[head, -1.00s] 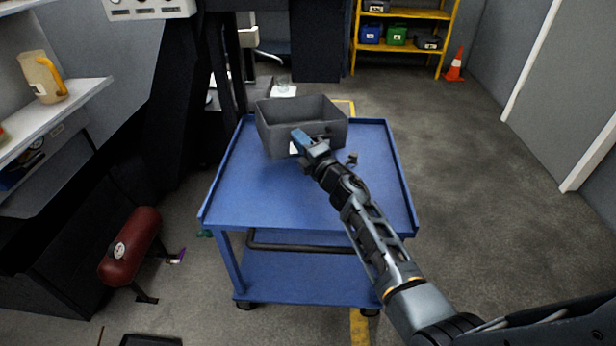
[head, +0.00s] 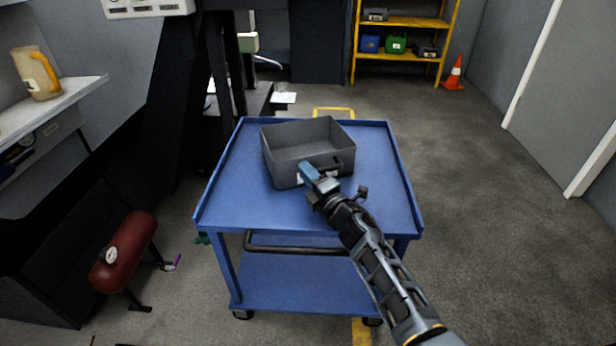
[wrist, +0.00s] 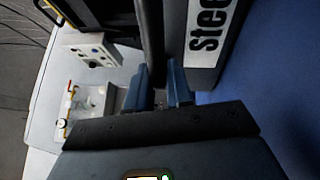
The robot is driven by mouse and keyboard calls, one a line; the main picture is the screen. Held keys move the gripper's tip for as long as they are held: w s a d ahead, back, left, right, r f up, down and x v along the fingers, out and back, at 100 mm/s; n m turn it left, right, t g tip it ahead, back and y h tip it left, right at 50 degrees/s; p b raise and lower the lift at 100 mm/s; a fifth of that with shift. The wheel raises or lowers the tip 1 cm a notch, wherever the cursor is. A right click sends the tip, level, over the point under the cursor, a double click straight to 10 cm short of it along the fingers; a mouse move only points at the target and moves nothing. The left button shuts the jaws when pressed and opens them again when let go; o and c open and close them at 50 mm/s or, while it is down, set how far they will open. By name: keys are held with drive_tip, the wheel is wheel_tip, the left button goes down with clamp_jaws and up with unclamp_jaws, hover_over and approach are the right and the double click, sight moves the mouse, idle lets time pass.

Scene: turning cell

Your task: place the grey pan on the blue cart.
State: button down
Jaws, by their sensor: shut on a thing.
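The grey pan (head: 285,163) is a deep, open, empty box over the top of the blue cart (head: 235,200). It looks level and close to the cart top; I cannot tell if it touches. My gripper (head: 306,173) is shut on the pan's dark front handle (head: 334,170). In the wrist view my gripper's blue fingers (wrist: 160,88) close on a dark bar beside the pan's wall (wrist: 185,72) with its white "steel" label. The blue cart top (wrist: 287,80) fills the right of that view.
A red tank (head: 124,252) stands on the floor left of the cart. A shelf with a jug (head: 37,75) is at the left. A yellow rack (head: 402,22) and an orange cone (head: 454,75) are at the back. The cart top is otherwise bare, and the floor to its right is clear.

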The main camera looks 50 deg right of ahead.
drive_tip(key=c, duration=1)
unclamp_jaws()
drive_tip(key=v, duration=1.2)
drive_tip(key=shift+r, duration=0.1)
drive_tip(key=shift+s+a, duration=0.15)
drive_tip(key=s+a+r+m+g+y, duration=0.1)
drive_tip(key=s+a+r+m+y, duration=0.15)
drive_tip(key=s+a+m, duration=1)
drive_tip(key=s+a+r+m+g+y, duration=0.1)
drive_tip(key=s+a+r, duration=0.1)
drive_tip(key=s, duration=0.4)
drive_tip(key=s+a+r+m+y, duration=0.1)
drive_tip(key=s+a+r, duration=0.2)
drive_tip(key=s+a, duration=0.2)
drive_tip(key=s+a+r+m+g+y, duration=0.1)
drive_tip(key=s+a+r, duration=0.2)
drive_tip(key=s, duration=0.3)
drive_tip(key=shift+s+a+r+m+g, duration=0.2)
drive_tip(key=shift+s+r+m+g, duration=0.05)
drive_tip(key=shift+s+m+g, duration=0.1)
